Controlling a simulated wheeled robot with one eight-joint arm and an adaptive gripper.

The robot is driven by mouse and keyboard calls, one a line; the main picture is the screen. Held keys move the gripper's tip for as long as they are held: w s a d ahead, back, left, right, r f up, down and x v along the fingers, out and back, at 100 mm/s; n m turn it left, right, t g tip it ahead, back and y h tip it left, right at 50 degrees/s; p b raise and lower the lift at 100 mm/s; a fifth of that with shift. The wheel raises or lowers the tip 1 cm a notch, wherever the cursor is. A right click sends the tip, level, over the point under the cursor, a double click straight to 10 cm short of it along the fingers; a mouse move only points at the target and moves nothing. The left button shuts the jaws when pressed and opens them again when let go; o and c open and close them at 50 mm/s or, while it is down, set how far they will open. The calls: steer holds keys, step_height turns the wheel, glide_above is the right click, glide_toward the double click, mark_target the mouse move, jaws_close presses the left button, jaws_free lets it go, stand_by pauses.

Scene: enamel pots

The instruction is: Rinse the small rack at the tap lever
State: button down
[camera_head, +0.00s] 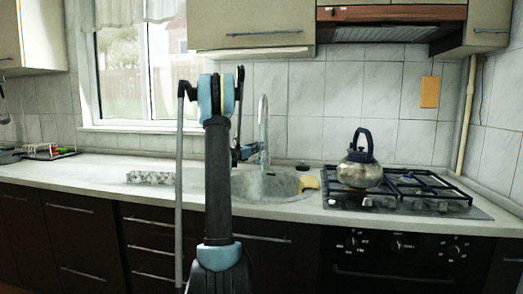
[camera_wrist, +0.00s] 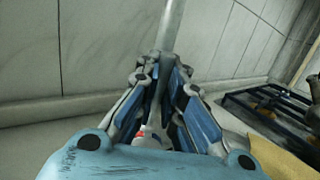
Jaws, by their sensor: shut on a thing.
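The tap (camera_head: 263,125) rises behind the sink (camera_head: 285,190), with a tall, thin spout. My gripper (camera_head: 246,152) is beside the tap's lower part, partly hidden by my arm. In the wrist view my gripper (camera_wrist: 160,68) has its fingers drawn together at the foot of the upright tap (camera_wrist: 170,22). It appears shut on the tap lever, which the fingers mostly hide. A small red and white spot shows low between the fingers. A pale streak hangs under the spout; I cannot tell if it is water. A small rack (camera_head: 48,152) with colourful items appears on the far left counter.
A kettle (camera_head: 358,170) stands on the gas hob (camera_head: 405,190) at the right. A yellow cloth or sponge (camera_head: 308,183) lies at the sink's right edge. A speckled grey block (camera_head: 150,177) lies left of my arm. The left counter (camera_head: 95,167) is mostly clear.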

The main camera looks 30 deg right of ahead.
steer(key=shift+a, duration=0.1)
steer(key=c, duration=1.7)
jaws_free()
steer(key=v, duration=1.2)
steer(key=shift+w+f, duration=0.1)
steer(key=shift+w, duration=0.05)
